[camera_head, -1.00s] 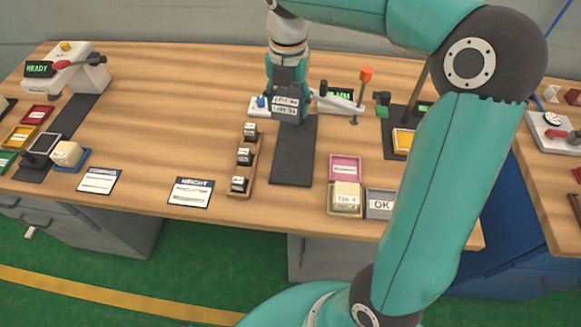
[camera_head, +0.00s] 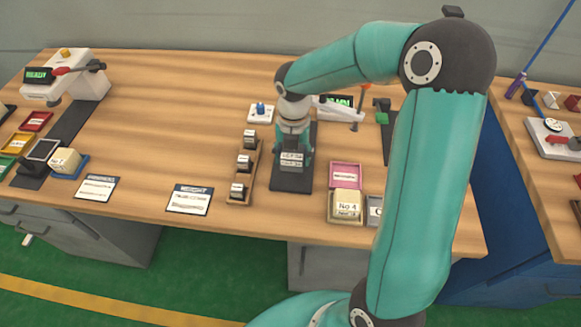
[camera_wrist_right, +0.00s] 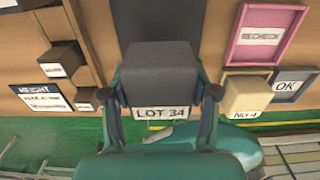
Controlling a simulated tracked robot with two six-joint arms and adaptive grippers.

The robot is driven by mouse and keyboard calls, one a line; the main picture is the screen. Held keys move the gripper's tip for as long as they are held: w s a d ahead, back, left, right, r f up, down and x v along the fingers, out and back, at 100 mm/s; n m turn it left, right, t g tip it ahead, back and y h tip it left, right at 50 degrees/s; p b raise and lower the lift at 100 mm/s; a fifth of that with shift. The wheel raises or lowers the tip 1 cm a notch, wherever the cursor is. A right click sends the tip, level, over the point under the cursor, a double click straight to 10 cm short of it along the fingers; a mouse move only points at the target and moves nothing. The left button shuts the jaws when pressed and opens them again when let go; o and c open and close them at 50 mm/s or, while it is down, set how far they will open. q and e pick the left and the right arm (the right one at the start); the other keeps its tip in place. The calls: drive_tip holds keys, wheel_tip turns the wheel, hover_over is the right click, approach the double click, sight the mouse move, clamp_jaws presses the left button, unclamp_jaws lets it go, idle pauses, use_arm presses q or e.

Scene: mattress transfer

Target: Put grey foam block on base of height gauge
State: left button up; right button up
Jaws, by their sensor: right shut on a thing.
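My right gripper (camera_head: 293,150) is shut on the grey foam block (camera_wrist_right: 160,62); its fingers press on the block's two sides in the right wrist view. A white label on the block reads "LOT 34". In the head view the block is over the near part of a dark grey strip (camera_head: 290,184), and I cannot tell whether it touches it. The white height gauge (camera_head: 336,106), with a green display, stands just behind and to the right of the gripper. My arm and gripper hide part of the gauge and strip. My left gripper is not in view.
A wooden rack (camera_head: 243,172) with several small dark blocks stands close left of the strip. A pink tray (camera_head: 345,172) and a cream block marked "No 4" (camera_head: 347,203) are to the right. A height card (camera_head: 189,199) lies front left. The table's left middle is clear.

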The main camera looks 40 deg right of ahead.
sight(293, 167)
drive_tip(key=shift+f, duration=2.2)
drive_tip(key=shift+f, duration=0.15)
drive_tip(key=o, duration=1)
drive_tip(key=shift+o, duration=0.2)
wheel_tip(293, 167, up, 12)
drive_tip(key=shift+r, duration=0.2)
